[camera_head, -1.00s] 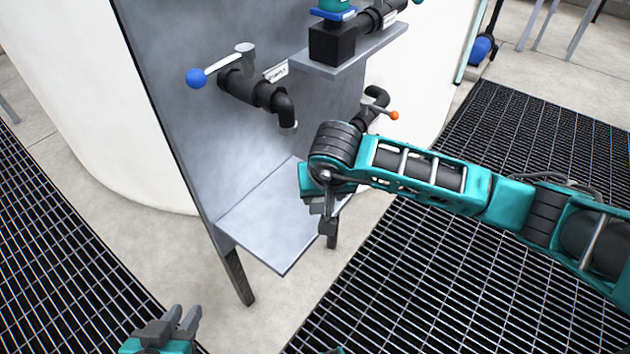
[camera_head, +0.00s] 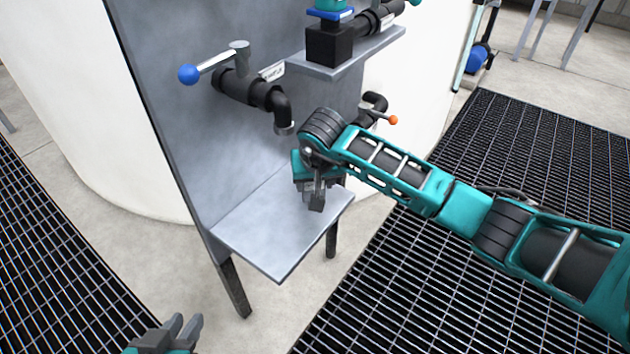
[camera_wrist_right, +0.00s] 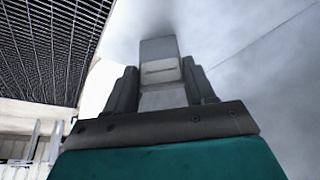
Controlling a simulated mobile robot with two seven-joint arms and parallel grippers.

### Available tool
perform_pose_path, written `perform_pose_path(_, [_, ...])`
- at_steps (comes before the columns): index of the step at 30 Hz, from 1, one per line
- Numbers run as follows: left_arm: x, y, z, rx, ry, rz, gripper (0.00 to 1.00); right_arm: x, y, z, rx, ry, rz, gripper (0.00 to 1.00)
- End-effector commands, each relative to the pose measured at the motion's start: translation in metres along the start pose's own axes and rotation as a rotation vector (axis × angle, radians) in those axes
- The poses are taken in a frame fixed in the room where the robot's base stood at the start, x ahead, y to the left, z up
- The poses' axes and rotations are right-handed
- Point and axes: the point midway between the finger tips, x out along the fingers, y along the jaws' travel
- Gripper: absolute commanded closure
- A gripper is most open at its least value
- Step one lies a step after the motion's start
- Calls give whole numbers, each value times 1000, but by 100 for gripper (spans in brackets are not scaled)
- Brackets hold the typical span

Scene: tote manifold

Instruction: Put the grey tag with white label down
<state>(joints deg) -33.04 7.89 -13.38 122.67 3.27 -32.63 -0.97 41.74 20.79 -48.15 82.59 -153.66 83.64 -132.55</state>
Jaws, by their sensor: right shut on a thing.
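The grey tag with white label (camera_wrist_right: 159,48) is held upright in the picture between the fingers of my right gripper (camera_wrist_right: 160,84) in the right wrist view. Its pale label faces the camera. In the head view my right gripper (camera_head: 316,200) is over the right part of the lower grey shelf (camera_head: 270,240). The tag cannot be made out there. Whether it touches the shelf I cannot tell. My left gripper (camera_head: 186,326) is at the bottom left, empty, with its fingers apart, away from the shelf.
The lower shelf is otherwise bare. Above it are a black pipe with a blue-knobbed lever (camera_head: 189,75), a smaller orange-tipped valve (camera_head: 392,120) and an upper shelf (camera_head: 350,60) with a black block. A grey back panel (camera_head: 175,100) stands behind.

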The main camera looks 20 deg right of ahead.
Motion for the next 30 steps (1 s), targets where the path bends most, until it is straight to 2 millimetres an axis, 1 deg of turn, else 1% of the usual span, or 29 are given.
perform_pose_path(5, [2, 0, 3, 1, 1, 1, 74, 4, 1, 2, -1, 1, 2, 75])
perform_pose_path(6, [1, 0, 2, 1, 0, 1, 74, 3, 0, 1, 0, 0, 1, 42])
perform_pose_path(13, [1, 0, 1, 2, 1, 0, 74, 3, 0, 1, 0, -1, 1, 20])
perform_pose_path(20, [1, -1, 0, 3, 3, -1, 74, 2, 0, 1, 0, 0, 0, 20])
perform_pose_path(23, [-1, -1, -4, 3, 5, -2, 74, -3, 0, -1, 1, -1, -1, 20])
perform_pose_path(26, [-4, -2, -8, 3, 10, -6, 74, -17, 1, -2, -1, 4, 0, 20])
perform_pose_path(30, [-9, -5, -16, 5, 19, -14, 74, -49, 1, -3, -3, 5, 0, 20])
